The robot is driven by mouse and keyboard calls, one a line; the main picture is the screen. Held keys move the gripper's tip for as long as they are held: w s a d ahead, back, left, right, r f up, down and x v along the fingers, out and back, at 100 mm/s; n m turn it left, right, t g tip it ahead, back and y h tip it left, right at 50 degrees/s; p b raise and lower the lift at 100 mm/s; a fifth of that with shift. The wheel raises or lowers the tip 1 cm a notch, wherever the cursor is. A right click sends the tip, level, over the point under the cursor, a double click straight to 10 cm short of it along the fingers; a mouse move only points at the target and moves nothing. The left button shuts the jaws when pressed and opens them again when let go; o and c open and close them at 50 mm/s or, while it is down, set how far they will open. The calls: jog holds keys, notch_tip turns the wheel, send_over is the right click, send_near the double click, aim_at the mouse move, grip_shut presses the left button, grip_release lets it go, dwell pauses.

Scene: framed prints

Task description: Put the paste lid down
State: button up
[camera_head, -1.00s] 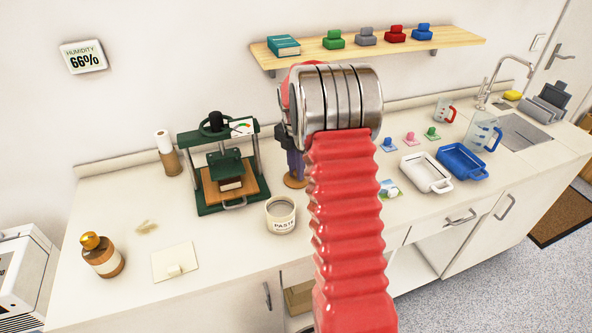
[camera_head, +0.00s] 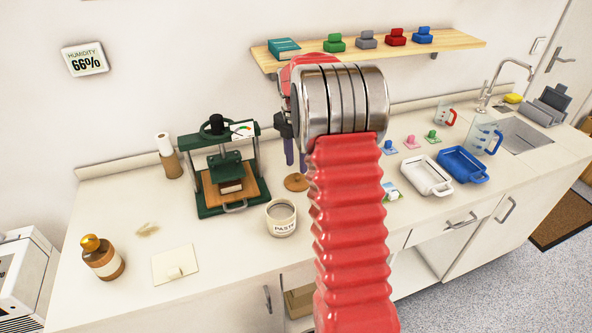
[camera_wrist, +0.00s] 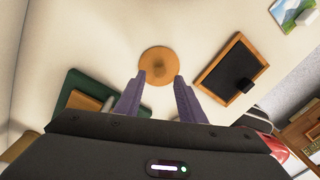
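The paste lid (camera_head: 296,183) is a round brown disc lying flat on the counter, right of the green press. In the wrist view the lid (camera_wrist: 158,66) shows a knob at its middle. My gripper (camera_wrist: 160,79) has two purple fingers spread apart, with nothing held between them. In the head view my gripper (camera_head: 296,160) is just above the lid, partly hidden by my wrist. The paste jar (camera_head: 281,218) stands open in front of the lid, with grey contents.
The green press (camera_head: 225,185) stands left of the lid. A dark wood-framed panel (camera_wrist: 231,70) lies right of the lid in the wrist view. White (camera_head: 427,176) and blue (camera_head: 462,164) trays are further right. A brown bottle (camera_head: 102,258) stands at left.

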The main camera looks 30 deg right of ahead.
notch_tip(320, 180, up, 7)
jog(key=shift+w, duration=0.2)
jog(key=shift+r, duration=0.1)
dwell(0.4)
jog(key=shift+a, duration=0.1)
jog(key=s+a+r+m+t, duration=0.1)
jog(key=s+a+r+m, duration=0.4)
jog(key=a, duration=0.3)
jog(key=s+a+r+m+t, duration=0.2)
jog(key=s+a+r+m, duration=0.3)
jog(key=a, duration=0.3)
jog(key=s+a+f+m+t, duration=0.1)
jog(key=s+a+m, duration=0.4)
jog(key=s, duration=0.4)
jog(key=s+a+f+m+t, duration=0.2)
jog(key=s+a+m, duration=0.3)
jog(key=s, duration=0.3)
jog(key=shift+s+a+m, duration=0.3)
jog(key=shift+s+a, duration=0.1)
jog(key=shift+a, duration=0.35)
